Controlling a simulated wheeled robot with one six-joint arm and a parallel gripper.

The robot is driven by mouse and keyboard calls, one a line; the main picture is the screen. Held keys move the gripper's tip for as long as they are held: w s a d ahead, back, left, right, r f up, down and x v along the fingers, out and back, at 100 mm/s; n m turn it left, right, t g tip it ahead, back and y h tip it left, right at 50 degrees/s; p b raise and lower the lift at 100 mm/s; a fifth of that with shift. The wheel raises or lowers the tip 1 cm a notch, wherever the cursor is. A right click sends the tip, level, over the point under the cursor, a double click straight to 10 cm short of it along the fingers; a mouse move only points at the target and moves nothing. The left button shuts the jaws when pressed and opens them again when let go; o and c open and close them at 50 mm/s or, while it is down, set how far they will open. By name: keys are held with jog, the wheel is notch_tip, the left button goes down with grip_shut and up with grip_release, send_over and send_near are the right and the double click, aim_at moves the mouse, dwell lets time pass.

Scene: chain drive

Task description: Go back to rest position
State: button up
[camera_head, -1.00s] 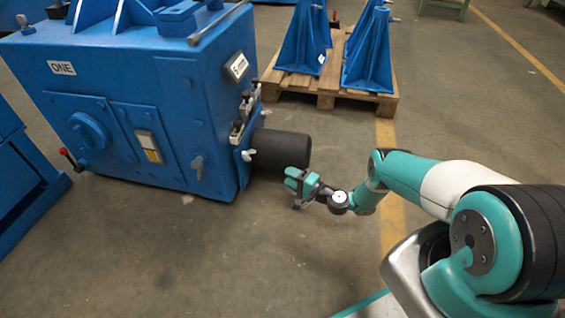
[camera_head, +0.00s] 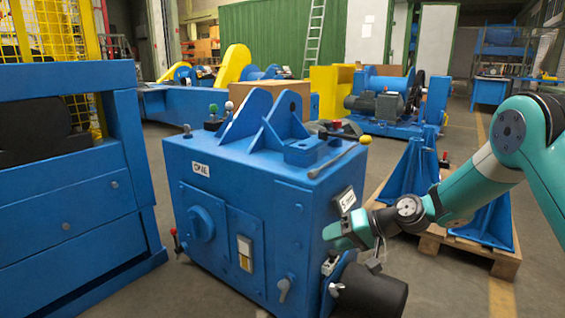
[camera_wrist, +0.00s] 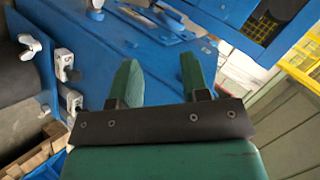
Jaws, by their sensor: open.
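My arm reaches in from the right in the head view, with a teal and white link and a dark wrist joint. My gripper (camera_head: 345,232) is beside the right face of the blue machine (camera_head: 245,215), above its black cylinder (camera_head: 372,290). I cannot tell from the head view whether it touches the machine. In the wrist view my gripper (camera_wrist: 160,85) shows two green fingers spread apart with nothing between them. The blue machine surface (camera_wrist: 100,50) lies behind the fingers. Wing nuts and small grey clamps (camera_wrist: 68,68) show at the left there.
A wooden pallet (camera_head: 432,243) with blue brackets (camera_head: 410,170) stands right of the machine, behind my arm. A large blue frame (camera_head: 70,200) stands at left. A lever with a yellow knob (camera_head: 364,140) sticks out above my gripper. Bare floor shows between frame and machine.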

jog(key=s+a+r+n+g+h, duration=0.2)
jog(key=s+a+r, duration=0.1)
jog(key=s+r, duration=0.5)
jog(key=s+d+r+n+g+h+p, duration=0.1)
jog(key=s+d+r+h, duration=0.15)
jog(key=s, duration=0.65)
jog(key=s+d+r+n+h, duration=0.1)
jog(key=s+r, duration=0.2)
jog(key=s, duration=0.6)
jog(key=s+d+r+n+g+h+p, duration=0.1)
jog(key=s+r+n, duration=0.1)
jog(key=s, duration=0.7)
notch_tip(320, 180, up, 38)
jog(key=p, duration=3.7)
jog(key=shift+d, duration=0.25)
jog(key=shift+w, duration=0.1)
